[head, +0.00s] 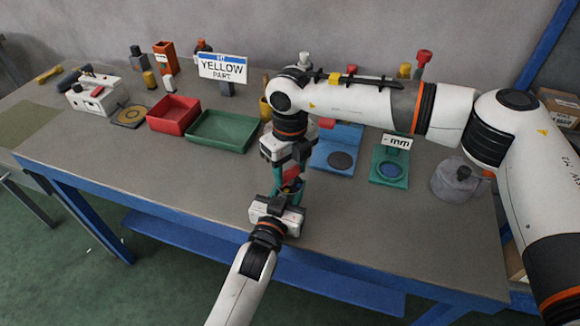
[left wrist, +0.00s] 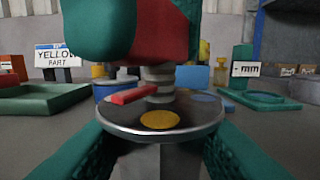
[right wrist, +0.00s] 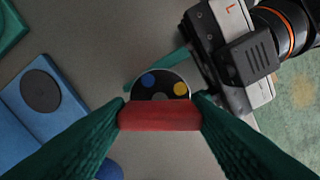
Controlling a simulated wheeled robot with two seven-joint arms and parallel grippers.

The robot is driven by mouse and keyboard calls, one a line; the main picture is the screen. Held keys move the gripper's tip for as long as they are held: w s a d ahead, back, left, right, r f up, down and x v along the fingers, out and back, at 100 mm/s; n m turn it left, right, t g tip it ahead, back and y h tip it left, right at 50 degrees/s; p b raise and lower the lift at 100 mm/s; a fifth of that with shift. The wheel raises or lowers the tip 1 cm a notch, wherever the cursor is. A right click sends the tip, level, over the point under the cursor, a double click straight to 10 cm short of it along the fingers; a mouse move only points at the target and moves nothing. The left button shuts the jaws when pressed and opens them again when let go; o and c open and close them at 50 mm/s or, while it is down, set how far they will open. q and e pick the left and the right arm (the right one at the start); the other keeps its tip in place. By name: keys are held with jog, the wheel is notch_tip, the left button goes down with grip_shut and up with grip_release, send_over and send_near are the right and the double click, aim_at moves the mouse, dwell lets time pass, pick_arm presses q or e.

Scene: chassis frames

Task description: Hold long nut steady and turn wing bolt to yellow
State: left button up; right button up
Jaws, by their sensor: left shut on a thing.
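My left gripper (head: 287,192) is shut on the grey long nut (left wrist: 160,158) at the front of the bench. A round disc (left wrist: 165,132) sits on top of the nut, with a yellow spot (left wrist: 160,119) facing the left wrist camera; a blue spot (right wrist: 149,80) shows in the right wrist view. The bolt's grey shank (left wrist: 159,82) rises from the disc. A red pointer (left wrist: 133,94) reaches left from it, pointing left of the yellow spot. My right gripper (head: 291,166) is above, its green fingers at both ends of the red wing (right wrist: 160,116); firm contact is unclear.
A sign reading YELLOW PART (head: 222,68) stands at the back. A red bin (head: 173,115) and green tray (head: 222,131) lie left of the grippers. A blue stand (head: 337,160), green stand (head: 389,173) and grey canister (head: 454,180) are to the right. The left-front bench is clear.

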jog(key=c, duration=0.3)
jog(key=shift+n, duration=2.9)
jog(key=o, duration=1)
jog(key=shift+c, duration=0.2)
